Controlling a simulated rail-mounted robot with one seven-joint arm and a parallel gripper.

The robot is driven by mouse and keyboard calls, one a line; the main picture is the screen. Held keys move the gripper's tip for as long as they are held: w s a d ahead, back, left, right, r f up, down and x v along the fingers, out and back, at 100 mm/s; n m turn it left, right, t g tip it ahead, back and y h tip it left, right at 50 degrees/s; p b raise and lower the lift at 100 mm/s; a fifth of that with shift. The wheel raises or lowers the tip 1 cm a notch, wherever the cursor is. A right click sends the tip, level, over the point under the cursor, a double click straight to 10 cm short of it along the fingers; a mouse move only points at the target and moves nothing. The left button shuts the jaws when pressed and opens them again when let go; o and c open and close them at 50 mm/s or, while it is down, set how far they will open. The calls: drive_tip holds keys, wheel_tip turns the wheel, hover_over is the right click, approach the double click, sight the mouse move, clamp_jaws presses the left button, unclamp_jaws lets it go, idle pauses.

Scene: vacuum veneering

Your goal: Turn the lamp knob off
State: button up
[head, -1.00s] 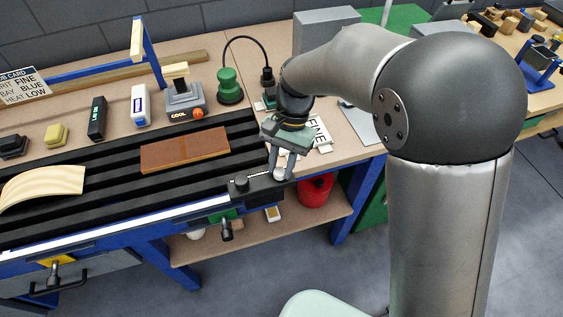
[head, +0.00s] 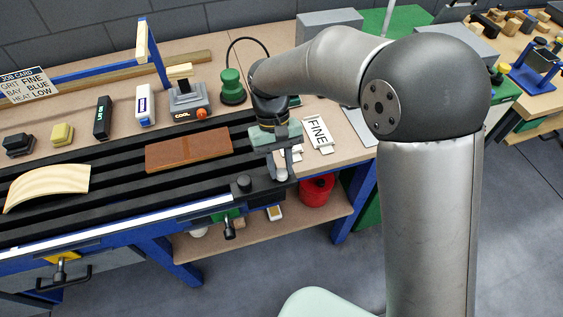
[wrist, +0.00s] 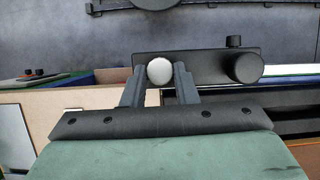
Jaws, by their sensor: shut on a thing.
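A black lamp bracket (head: 243,184) sits at the front right end of the slatted bench, beside the lit white lamp strip (head: 140,222). The bracket also shows in the wrist view (wrist: 205,66), with a pale round knob (wrist: 159,71) at its left and a black knob (wrist: 243,68) at its right. My gripper (wrist: 159,76) is shut on the pale knob, with one finger on each side of it. In the head view my gripper (head: 281,172) is at the bracket's right end, and its fingers partly hide the knob.
A brown board (head: 190,150) and a curved pale veneer piece (head: 48,187) lie on the black slats. A green lamp-like device (head: 232,88) and a COOL-labelled unit (head: 188,100) stand behind. A FINE card (head: 318,133) lies right of my gripper. A red container (head: 316,190) sits below.

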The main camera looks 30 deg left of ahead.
drive_tip(key=n+t, duration=0.1)
drive_tip(key=n, duration=0.3)
drive_tip(key=shift+s+a+n+t+h, duration=0.15)
drive_tip(key=shift+n+t+h, duration=0.15)
drive_tip(key=shift+t+h, duration=0.1)
drive_tip(key=shift+s+n+t, duration=0.15)
drive_tip(key=shift+n+t, duration=0.55)
drive_tip(key=shift+n, duration=1.3)
drive_tip(key=o, duration=1)
drive_tip(key=shift+r, duration=0.1)
drive_tip(key=v, duration=0.8)
drive_tip(key=b+v, duration=0.1)
drive_tip(key=v, duration=0.8)
drive_tip(key=shift+s+a, duration=0.15)
drive_tip(key=shift+a, duration=0.15)
drive_tip(key=shift+d, duration=0.1)
